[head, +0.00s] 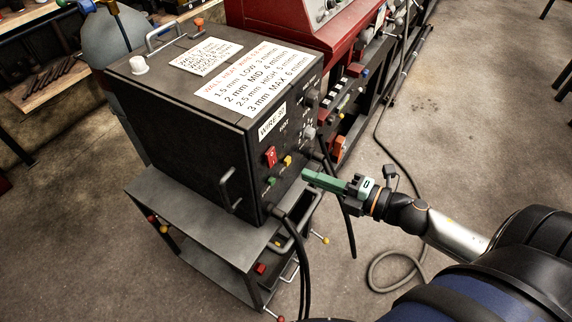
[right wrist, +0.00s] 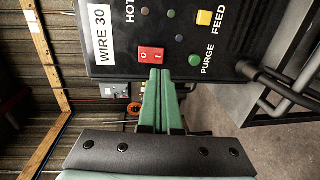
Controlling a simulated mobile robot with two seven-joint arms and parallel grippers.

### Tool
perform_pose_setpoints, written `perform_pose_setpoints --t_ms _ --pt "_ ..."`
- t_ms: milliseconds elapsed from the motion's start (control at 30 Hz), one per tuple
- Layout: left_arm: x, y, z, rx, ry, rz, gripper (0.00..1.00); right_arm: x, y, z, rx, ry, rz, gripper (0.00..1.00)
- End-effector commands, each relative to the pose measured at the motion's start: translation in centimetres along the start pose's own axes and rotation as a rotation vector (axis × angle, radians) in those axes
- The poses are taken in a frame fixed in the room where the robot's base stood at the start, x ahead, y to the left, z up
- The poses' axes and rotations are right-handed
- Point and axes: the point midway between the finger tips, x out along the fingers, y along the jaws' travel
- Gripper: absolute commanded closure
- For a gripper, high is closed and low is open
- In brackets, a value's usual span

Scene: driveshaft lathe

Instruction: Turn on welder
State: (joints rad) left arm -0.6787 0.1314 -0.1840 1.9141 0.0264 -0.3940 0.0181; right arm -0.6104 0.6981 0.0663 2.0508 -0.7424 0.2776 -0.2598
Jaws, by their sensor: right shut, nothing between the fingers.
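The welder (head: 185,110) is a black box with paper labels on top, standing on a grey cart. On its front panel is a red rocker switch (head: 270,156), which also shows in the right wrist view (right wrist: 150,55). My right gripper (head: 305,173) has green fingers, closed together and empty, pointing at the panel from the right. In the right wrist view its fingertips (right wrist: 160,72) appear just below the switch's edge. In the head view a gap shows between tips and switch; contact is not seen. My left gripper is not in view.
A yellow button (right wrist: 204,18) and a green button (right wrist: 194,60) sit near the switch. Black cables (head: 295,250) hang in front of the cart (head: 190,205). A red machine (head: 300,30) stands behind. The floor on the right is mostly clear.

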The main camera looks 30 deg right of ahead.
Motion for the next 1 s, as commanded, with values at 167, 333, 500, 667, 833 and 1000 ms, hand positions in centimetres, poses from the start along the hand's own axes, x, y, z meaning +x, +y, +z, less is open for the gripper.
perform_pose_setpoints --t_ms 167,333,500,667,833,1000 --pt "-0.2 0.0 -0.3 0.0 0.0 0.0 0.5 2.5 0.2 0.1 -0.001 0.001 0.002 1.0" --pt "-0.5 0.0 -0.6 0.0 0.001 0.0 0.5 4.6 0.2 0.1 -0.001 0.0 0.002 1.0" --pt "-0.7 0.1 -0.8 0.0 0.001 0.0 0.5 6.2 0.1 0.1 -0.001 -0.001 0.001 1.0" --pt "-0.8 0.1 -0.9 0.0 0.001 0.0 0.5 6.9 0.0 0.0 0.0 0.0 -0.001 1.0" --pt "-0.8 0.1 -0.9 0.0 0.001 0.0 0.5 7.1 0.0 0.0 0.0 -0.001 -0.001 1.0" --pt "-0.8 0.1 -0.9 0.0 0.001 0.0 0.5 7.1 0.0 0.0 0.0 -0.001 -0.001 1.0"
